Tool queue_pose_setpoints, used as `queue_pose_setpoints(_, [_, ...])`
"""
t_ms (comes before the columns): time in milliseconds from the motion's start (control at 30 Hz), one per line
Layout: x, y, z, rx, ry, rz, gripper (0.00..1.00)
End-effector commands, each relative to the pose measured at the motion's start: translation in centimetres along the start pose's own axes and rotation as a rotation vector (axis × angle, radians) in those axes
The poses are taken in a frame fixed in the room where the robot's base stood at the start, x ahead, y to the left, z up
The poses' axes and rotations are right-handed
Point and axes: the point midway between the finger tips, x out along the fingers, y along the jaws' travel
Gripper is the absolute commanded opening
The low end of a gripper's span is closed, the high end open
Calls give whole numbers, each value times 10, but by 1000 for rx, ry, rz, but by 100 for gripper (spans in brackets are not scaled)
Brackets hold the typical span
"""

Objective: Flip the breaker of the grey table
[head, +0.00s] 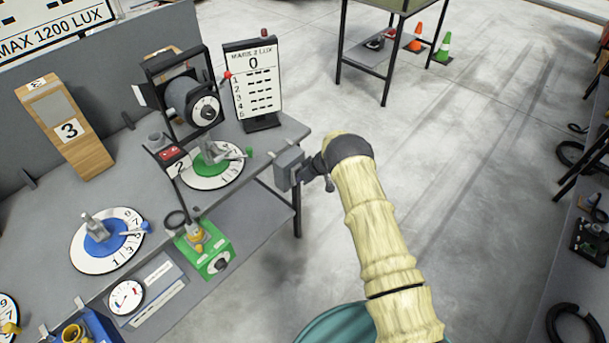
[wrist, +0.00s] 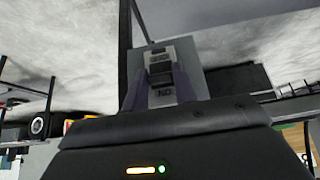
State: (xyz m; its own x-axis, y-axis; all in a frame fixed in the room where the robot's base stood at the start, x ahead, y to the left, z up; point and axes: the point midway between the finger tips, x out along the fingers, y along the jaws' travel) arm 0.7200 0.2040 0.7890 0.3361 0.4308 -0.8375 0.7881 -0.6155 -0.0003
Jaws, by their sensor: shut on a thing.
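The grey table (head: 128,170) fills the left of the head view. A small grey breaker box (head: 288,168) sits at its right edge, and it also shows in the wrist view (wrist: 192,78). My gripper (head: 308,175) reaches it from the right, and its fingers are hard to make out there. In the wrist view my two fingers (wrist: 160,88) stand on either side of the dark breaker switch (wrist: 160,68) and are shut on it. An upside-down ON label shows nearest me. A second label at the far end is too blurred to read surely.
A green-and-white dial (head: 212,168), a score board (head: 254,85) and a black-framed drum (head: 190,98) stand on the table near the breaker. A wooden block marked 3 (head: 70,130) stands farther left. Open floor (head: 450,170) lies right of my arm.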

Motion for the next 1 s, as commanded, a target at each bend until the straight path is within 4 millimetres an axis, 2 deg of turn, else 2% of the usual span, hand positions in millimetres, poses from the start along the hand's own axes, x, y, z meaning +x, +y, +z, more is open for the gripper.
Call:
queue_pose_setpoints(67, [-1, 0, -2, -1, 4, 1, 4])
queue_pose_setpoints(100, [-1, 0, -2, -1, 4, 1, 33])
queue_pose_setpoints(200, [-1, 0, -2, -1, 4, 1, 49])
queue_pose_setpoints(500, [-1, 0, -1, -1, 2, 1, 49])
queue_pose_setpoints(667, [-9, 1, -1, -1, 2, 1, 49])
queue_pose_setpoints(1000, [-56, 1, -1, 1, 2, 2, 49])
